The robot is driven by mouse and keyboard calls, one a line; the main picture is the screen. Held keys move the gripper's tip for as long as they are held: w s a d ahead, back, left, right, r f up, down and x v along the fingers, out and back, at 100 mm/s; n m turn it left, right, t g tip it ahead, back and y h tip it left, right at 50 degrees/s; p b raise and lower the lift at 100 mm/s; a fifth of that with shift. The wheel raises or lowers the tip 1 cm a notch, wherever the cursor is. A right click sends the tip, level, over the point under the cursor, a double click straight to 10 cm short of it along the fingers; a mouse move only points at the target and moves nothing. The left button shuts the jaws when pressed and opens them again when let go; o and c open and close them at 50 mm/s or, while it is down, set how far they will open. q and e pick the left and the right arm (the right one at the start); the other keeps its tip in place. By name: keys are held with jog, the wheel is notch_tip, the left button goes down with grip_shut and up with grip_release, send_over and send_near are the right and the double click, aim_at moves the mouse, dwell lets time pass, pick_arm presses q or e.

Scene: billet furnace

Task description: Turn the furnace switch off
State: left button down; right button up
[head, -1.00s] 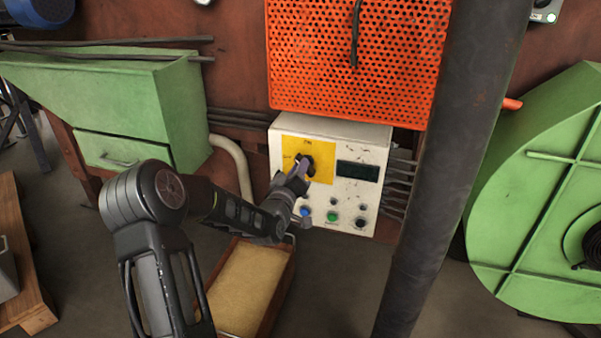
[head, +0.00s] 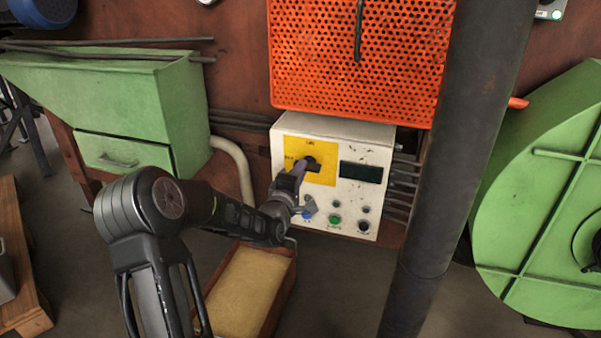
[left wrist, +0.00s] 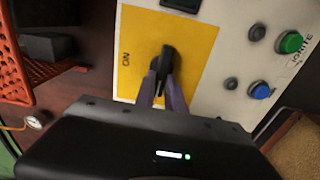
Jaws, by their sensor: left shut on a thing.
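The furnace switch is a black rotary knob (head: 313,163) on a yellow plate (head: 322,178) at the upper left of the white control box (head: 360,150). In the left wrist view the knob (left wrist: 163,62) stands out from the yellow plate (left wrist: 195,45), with the letters ON printed beside it. My left gripper (head: 299,169) is at the knob, its two purple-grey fingers (left wrist: 162,85) shut on it from either side. The fingers hide part of the knob, and I cannot read its exact setting. My right gripper is not in view.
Below the switch are blue, green (head: 335,218) and black (head: 363,225) buttons. A dark display (head: 361,172) is to its right. An orange perforated guard (head: 350,60) hangs above the box. A thick dark pipe (head: 450,170) stands to the right. A sand-filled tray (head: 290,283) lies below.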

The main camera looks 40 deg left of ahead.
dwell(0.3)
pick_arm(q)
jog(key=c, duration=1.4)
grip_release()
jog(key=p+v, duration=0.1)
jog(key=v, duration=0.7)
jog(key=shift+w, duration=0.1)
